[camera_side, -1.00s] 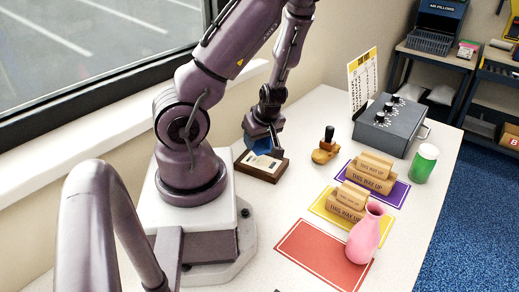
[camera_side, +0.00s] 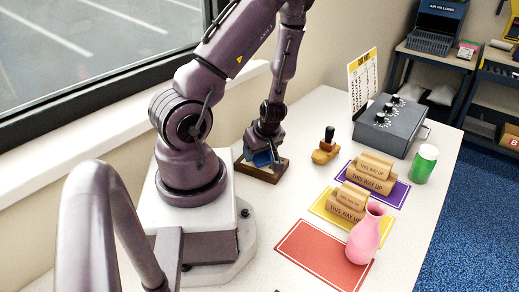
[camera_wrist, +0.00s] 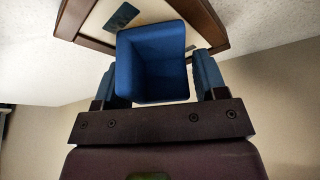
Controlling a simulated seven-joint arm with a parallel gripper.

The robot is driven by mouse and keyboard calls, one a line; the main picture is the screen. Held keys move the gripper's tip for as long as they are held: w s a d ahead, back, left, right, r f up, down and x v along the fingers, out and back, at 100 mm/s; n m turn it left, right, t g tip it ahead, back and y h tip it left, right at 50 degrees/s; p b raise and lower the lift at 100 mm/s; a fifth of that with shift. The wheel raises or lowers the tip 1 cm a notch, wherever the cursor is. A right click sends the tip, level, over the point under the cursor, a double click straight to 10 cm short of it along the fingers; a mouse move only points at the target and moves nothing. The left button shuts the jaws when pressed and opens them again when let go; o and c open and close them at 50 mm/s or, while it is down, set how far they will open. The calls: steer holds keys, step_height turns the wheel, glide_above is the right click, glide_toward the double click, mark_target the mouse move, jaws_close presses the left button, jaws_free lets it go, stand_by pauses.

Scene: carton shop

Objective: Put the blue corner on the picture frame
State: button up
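The blue corner (camera_wrist: 152,64) is a hollow, cup-like piece between my gripper's two blue-padded fingers in the wrist view. My gripper (camera_side: 262,155) is shut on it, low over the picture frame at the back of the table. The blue corner also shows in the side view (camera_side: 262,159), partly behind the fingers. The picture frame (camera_side: 270,177) has a brown wooden border and a pale face with a dark plate; part of it shows behind the corner in the wrist view (camera_wrist: 208,18). The corner overlaps the frame's edge in both views; I cannot tell whether they touch.
Farther right are cartons on purple (camera_side: 398,195) and yellow (camera_side: 324,208) mats, a pink vase (camera_side: 365,235) on a red mat (camera_side: 310,255), a grey control box (camera_side: 392,125) and a green can (camera_side: 424,163).

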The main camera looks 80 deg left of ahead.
steer(key=shift+o, duration=0.7)
